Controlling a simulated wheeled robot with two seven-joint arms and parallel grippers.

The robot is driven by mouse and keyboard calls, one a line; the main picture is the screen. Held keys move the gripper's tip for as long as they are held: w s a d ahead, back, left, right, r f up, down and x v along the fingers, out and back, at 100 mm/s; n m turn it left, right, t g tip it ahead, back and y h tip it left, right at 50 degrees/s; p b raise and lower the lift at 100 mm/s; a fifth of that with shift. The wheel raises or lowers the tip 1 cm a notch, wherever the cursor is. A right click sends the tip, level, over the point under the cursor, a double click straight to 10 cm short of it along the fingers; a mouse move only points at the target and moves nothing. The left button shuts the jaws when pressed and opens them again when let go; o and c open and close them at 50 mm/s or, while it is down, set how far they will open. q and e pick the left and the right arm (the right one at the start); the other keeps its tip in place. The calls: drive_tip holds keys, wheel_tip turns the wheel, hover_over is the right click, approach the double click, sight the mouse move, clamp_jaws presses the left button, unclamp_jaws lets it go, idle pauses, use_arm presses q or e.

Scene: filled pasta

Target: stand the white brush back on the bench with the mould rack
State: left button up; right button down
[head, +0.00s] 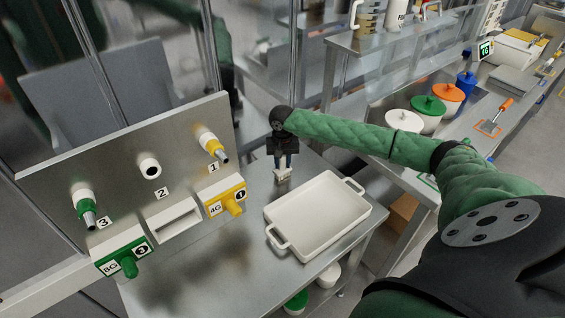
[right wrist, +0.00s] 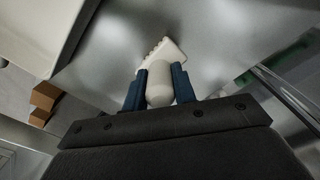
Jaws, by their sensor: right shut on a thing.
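My right gripper (head: 286,163) points down over the steel bench (head: 330,172), behind the white dish. It is shut on the white brush (head: 283,174), whose pale head shows below the fingers. In the right wrist view the blue fingertips (right wrist: 157,88) sit either side of the brush's rounded white handle (right wrist: 159,88), and its wide, toothed end (right wrist: 165,55) points at the metal surface. I cannot tell whether it touches the bench. The mould rack (head: 130,150) is a steel panel with numbered places at the left of the bench. My left gripper is out of view.
A white two-handled dish (head: 318,216) stands on the bench just in front and right of the brush. Green (head: 120,257) and yellow (head: 225,203) labelled pieces jut from the rack's lower edge. Bare metal lies between rack and dish.

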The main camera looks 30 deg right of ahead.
drive_tip(key=shift+f, duration=0.1)
drive_tip(key=c, duration=1.1)
unclamp_jaws()
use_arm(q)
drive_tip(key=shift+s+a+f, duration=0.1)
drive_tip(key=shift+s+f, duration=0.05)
use_arm(e)
drive_tip(key=shift+r, duration=0.35)
wheel_tip(320, 180, up, 10)
drive_tip(key=b, duration=0.3)
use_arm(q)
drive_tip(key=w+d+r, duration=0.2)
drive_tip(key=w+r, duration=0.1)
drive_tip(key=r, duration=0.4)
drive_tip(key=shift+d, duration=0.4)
use_arm(e)
drive_tip(key=shift+r, duration=0.75)
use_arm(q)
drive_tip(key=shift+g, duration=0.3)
